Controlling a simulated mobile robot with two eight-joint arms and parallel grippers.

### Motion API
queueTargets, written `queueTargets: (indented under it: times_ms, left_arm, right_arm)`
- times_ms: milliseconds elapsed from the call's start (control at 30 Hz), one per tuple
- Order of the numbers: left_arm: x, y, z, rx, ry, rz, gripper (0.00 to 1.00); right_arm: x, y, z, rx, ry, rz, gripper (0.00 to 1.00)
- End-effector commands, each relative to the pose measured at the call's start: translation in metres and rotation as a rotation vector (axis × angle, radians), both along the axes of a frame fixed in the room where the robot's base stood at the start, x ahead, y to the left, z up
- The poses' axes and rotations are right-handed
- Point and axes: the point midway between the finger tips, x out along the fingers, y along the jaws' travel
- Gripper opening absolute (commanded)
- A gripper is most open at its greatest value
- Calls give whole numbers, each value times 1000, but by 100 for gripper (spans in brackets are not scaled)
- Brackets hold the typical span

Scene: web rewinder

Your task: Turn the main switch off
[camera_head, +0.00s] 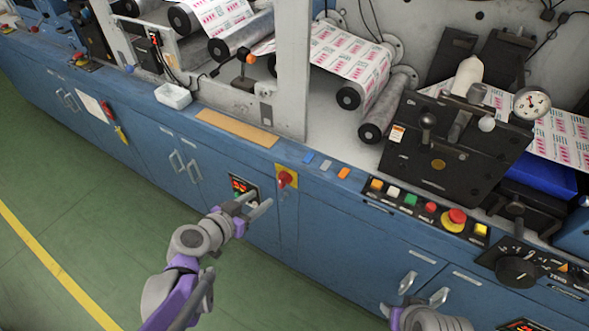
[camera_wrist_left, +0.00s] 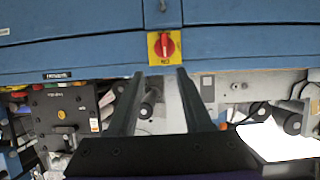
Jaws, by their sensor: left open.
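The main switch (camera_head: 285,180) is a red rotary knob on a yellow plate, on the blue front of the machine. It also shows in the left wrist view (camera_wrist_left: 164,46), at the top middle, with its grip bar roughly vertical in the picture. My left gripper (camera_head: 257,203) is open and empty, to the left of and a little below the switch in the head view. In the left wrist view its two fingertips (camera_wrist_left: 160,72) lie just below the yellow plate; I cannot tell the gap. Part of my right arm shows at the bottom right; its fingers are unclear.
A small panel with a red display (camera_head: 241,187) is behind my left gripper. Cabinet handles (camera_head: 186,166) stick out from the blue front. Buttons and a red emergency stop (camera_head: 456,217) line the console at right. The green floor (camera_head: 90,190) is clear at left.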

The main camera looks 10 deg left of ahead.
Motion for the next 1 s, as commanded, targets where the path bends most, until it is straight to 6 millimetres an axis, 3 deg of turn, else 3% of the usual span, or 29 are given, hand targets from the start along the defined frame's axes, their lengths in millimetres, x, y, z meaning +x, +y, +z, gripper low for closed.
queueTargets:
  times_ms: [100,267,700,1000]
  left_arm:
    - [8,7,-4,7,-38,11,50]
    - [21,3,-8,8,-45,10,50]
    - [88,-21,-39,8,-43,10,50]
    - [102,-27,-44,9,-44,11,50]
  right_arm:
    - [0,0,-6,0,2,0,50]
    - [0,0,-10,0,3,0,50]
    - [0,0,-29,0,10,0,50]
    - [0,0,-32,0,11,0,50]
